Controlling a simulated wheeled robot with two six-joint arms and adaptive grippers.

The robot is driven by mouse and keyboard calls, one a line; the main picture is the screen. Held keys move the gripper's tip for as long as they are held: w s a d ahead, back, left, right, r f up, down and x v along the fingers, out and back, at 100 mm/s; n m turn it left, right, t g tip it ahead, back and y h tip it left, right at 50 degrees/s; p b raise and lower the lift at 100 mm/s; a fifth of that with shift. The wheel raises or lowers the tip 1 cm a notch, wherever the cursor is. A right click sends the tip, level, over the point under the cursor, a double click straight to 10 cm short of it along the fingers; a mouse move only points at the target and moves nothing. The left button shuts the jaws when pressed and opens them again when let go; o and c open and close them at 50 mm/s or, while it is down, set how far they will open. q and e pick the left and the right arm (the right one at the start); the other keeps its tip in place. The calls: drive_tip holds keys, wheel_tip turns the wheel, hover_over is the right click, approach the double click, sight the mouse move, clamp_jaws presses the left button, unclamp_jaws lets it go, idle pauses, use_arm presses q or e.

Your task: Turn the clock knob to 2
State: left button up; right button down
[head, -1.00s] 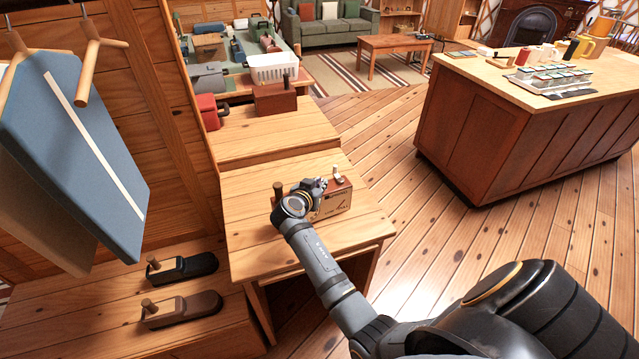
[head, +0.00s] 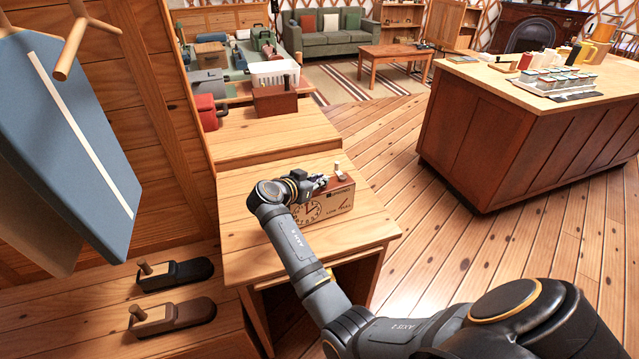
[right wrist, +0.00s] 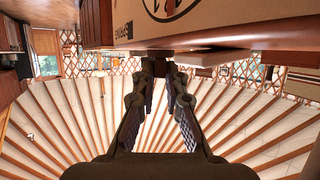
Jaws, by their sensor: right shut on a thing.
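The clock box (head: 344,202) stands on the wooden table, with a pale front and a red-brown top. Its front shows a round numbered dial (head: 308,211) at left and a low-to-full gauge at right. A small pale post (head: 338,168) stands on the top at the back. My right gripper (head: 320,182) reaches over the box top from the left, fingers pointing right. In the right wrist view its fingers (right wrist: 166,72) come close together beside the box (right wrist: 215,22). It is shut on the clock knob, which the fingers hide. The knob's setting is not readable. My left gripper is out of view.
A brown box (head: 275,100) and a white basket (head: 275,72) stand behind on further surfaces. Blue hanging cloth (head: 70,130) is at left. Two wooden-handled blocks (head: 175,272) lie on the low bench. A large counter (head: 500,135) stands at right. Open floor lies between.

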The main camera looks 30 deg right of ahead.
sight(319, 189)
drive_tip(key=c, duration=1.4)
unclamp_jaws()
drive_tip(key=shift+f, duration=0.1)
wheel_tip(319, 189, up, 10)
